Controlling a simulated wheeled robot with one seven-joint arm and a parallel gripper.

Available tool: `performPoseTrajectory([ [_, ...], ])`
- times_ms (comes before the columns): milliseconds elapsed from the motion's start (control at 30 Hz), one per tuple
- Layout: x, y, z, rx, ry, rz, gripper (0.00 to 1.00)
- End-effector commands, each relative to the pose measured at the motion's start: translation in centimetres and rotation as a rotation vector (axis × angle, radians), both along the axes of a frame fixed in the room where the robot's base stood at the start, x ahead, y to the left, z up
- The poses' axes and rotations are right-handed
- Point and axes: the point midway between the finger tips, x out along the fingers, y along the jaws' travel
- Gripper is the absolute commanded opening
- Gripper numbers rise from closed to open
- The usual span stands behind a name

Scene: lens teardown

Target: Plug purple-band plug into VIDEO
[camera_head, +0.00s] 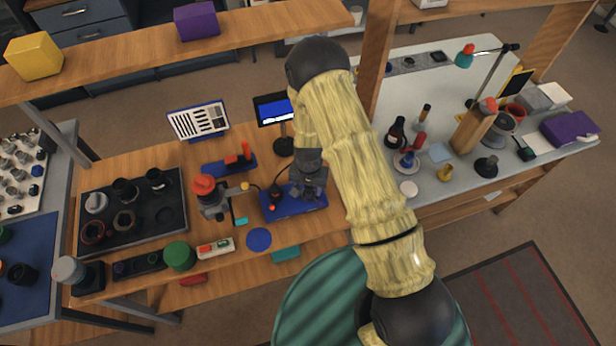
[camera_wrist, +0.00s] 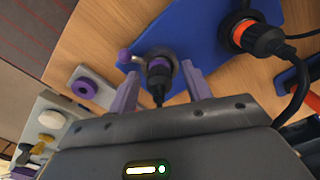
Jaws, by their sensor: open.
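The purple-band plug (camera_wrist: 158,64) is black with a purple band and stands at a round grey socket on the blue panel (camera_wrist: 198,42) in the wrist view. Its black cable comes back toward my gripper. My gripper (camera_wrist: 161,72) is open, with one finger on each side of the plug. In the head view my gripper (camera_head: 308,182) is low over the blue panel (camera_head: 310,205) and hides the plug. No VIDEO label is legible, and I cannot tell how deep the plug sits.
An orange-ringed black plug (camera_wrist: 257,38) with a cable stands on the same panel, beside my gripper. A small purple knob (camera_wrist: 123,55) is close to the socket. A grey-and-red device (camera_head: 210,200) stands left of the panel. A blue disc (camera_head: 258,239) lies in front.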

Motion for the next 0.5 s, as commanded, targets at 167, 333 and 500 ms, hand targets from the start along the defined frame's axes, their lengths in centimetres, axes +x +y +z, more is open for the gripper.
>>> performPoseTrajectory([
  [167, 0.1, 0.1, 1.5, 0.0, -0.003, 0.001, 0.49],
  [333, 0.1, 0.1, 3.8, 0.001, -0.005, 0.001, 0.49],
  [500, 0.1, 0.1, 6.4, 0.001, -0.003, 0.002, 0.49],
])
